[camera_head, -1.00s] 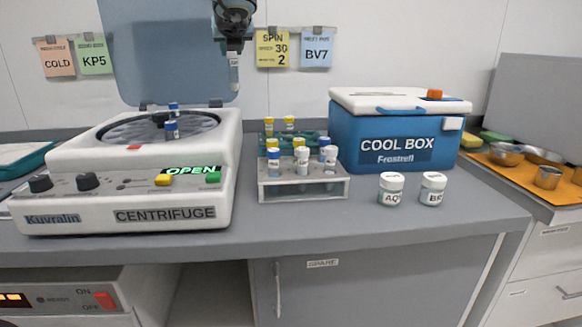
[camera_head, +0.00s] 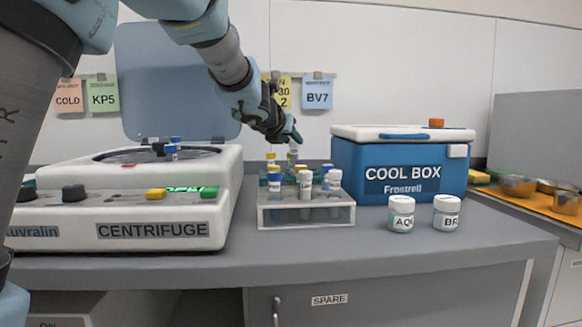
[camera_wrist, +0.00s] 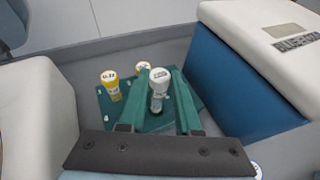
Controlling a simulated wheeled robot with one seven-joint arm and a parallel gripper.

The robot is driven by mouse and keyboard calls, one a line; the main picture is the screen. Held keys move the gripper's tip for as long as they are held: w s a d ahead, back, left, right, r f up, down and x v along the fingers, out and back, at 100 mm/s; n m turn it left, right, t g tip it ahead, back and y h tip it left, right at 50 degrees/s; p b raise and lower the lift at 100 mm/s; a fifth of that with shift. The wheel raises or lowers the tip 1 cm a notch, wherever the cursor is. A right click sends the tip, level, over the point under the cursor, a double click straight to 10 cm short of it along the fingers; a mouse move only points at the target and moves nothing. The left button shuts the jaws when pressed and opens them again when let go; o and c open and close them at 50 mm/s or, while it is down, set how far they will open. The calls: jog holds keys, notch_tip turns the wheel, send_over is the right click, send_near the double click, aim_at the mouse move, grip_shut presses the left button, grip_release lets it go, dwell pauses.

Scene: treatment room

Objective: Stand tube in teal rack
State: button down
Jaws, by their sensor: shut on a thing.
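My gripper (camera_head: 290,136) is shut on a white-capped tube (camera_wrist: 159,76), which hangs roughly upright between the fingers; its cap also shows in the head view (camera_head: 293,149). The tube is at the teal rack (camera_wrist: 112,118), behind the clear-fronted rack.
The clear-fronted rack (camera_head: 306,216) with several capped tubes stands in front. The open centrifuge (camera_head: 150,215) is left and the blue cool box (camera_head: 400,170) right, both close to the teal rack. Two white-lidded jars (camera_head: 401,213) (camera_head: 446,212) stand at front right.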

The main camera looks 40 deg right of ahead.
aim_at(292, 154)
jog(key=shift+f+b, duration=1.2)
jog(key=shift+f, duration=0.7)
jog(key=shift+f, duration=0.1)
jog(key=shift+f, duration=0.15)
jog(key=c, duration=0.6)
grip_release()
jog(key=shift+r, duration=0.25)
jog(key=shift+s+a+r, duration=0.1)
jog(key=shift+a, duration=0.05)
jog(key=v, duration=1.1)
jog(key=shift+s+a, duration=0.25)
